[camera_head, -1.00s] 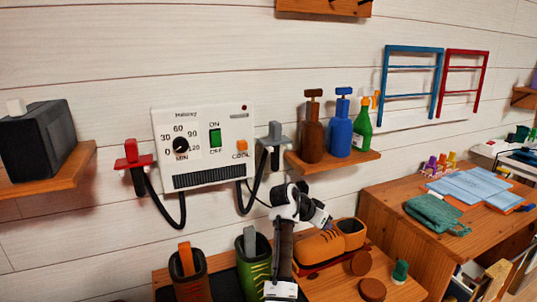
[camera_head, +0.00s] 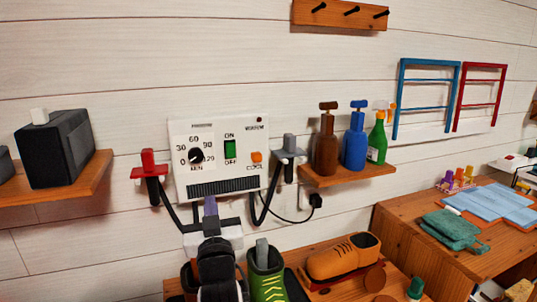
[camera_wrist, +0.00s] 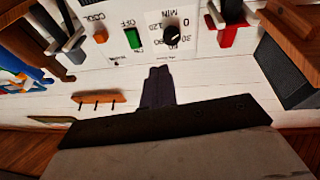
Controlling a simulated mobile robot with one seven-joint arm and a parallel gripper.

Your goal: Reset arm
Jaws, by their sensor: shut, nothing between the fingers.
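My gripper (camera_head: 210,206) is in front of the wall below the white control panel (camera_head: 218,150), with its fingers together and nothing held. In the wrist view my gripper (camera_wrist: 158,88) points toward the panel (camera_wrist: 150,35), which appears upside down. The fingers look apart from the panel, though the exact gap cannot be told. My arm hides part of the brown boot (camera_head: 187,278) in the head view.
A red-handled holder (camera_head: 150,170) and a grey-handled one (camera_head: 290,155) flank the panel, with hanging cables. A speaker (camera_head: 55,150) stands on the left shelf. Bottles (camera_head: 354,138) stand on the right shelf. A green boot (camera_head: 266,275) and shoes (camera_head: 343,257) are below.

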